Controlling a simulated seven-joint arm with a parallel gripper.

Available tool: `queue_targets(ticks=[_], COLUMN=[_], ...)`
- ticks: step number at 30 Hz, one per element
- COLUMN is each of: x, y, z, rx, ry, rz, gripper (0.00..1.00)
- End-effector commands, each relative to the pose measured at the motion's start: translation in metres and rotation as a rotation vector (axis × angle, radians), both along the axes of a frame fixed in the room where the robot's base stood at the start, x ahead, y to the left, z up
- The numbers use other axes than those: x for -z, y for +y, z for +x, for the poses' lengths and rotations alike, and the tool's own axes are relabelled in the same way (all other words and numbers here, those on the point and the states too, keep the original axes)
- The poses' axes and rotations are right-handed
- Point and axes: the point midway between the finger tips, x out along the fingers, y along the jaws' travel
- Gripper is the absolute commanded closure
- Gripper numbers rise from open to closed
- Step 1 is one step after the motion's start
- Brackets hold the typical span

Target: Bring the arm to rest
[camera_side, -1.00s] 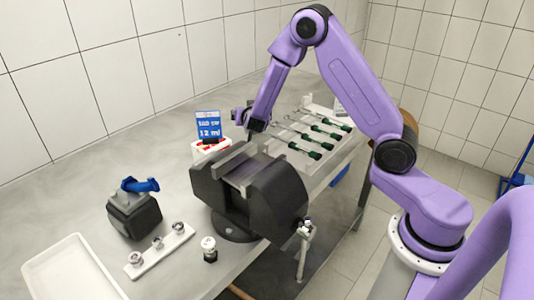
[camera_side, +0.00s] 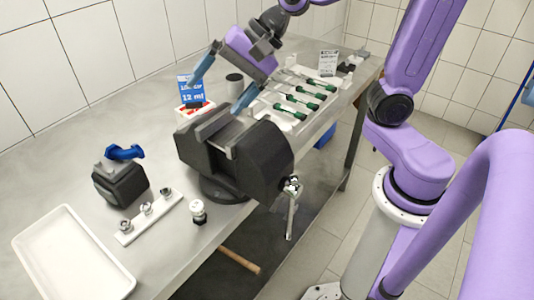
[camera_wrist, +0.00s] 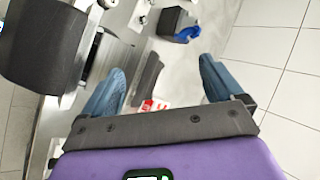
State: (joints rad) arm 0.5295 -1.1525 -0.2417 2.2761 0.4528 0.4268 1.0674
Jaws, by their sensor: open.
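My gripper (camera_side: 225,82) hangs above the bench behind the vise in the side view, its two blue fingers spread wide and nothing between them. In the wrist view my gripper (camera_wrist: 165,88) also shows open and empty, with the bench below it. My purple arm reaches in from the right, its upper part cut off by the top edge of the side view. The dark vise (camera_side: 240,155) stands on the bench in front of my gripper. One finger shows close to the vise jaws in the picture; I cannot tell the gap.
Green-handled screwdrivers (camera_side: 303,97) lie in a tray at right. A black block with a blue part (camera_side: 120,182), a white holder with fittings (camera_side: 148,216) and an empty white tray (camera_side: 72,258) stand at left.

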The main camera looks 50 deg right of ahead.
Motion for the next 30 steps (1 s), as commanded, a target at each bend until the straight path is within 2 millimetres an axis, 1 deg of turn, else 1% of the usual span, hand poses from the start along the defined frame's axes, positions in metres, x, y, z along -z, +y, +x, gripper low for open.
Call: queue_targets(ticks=[1,3,6,11,12,14,17,23,26,30], x=[-0.001,0.001,0.006,0.016,0.019,0.025,0.034,0.050,0.060,0.074], y=[-0.002,-0.007,-0.017,-0.038,-0.044,-0.052,-0.061,-0.072,-0.078,-0.087], z=[-0.018,-0.039,-0.067,-0.105,-0.115,-0.126,-0.140,-0.156,-0.166,-0.180], rx=[-0.011,-0.015,-0.019,-0.052,-0.080,-0.142,-0.286,-0.619,-0.835,-1.173], ry=[0.049,0.121,0.210,0.306,0.318,0.319,0.284,0.163,0.085,-0.039], rz=[-0.007,-0.029,-0.076,-0.185,-0.223,-0.282,-0.373,-0.513,-0.587,-0.688], gripper=[0.06,0.06,0.06,0.06,0.06,0.06,0.06,0.06,0.06,0.06])
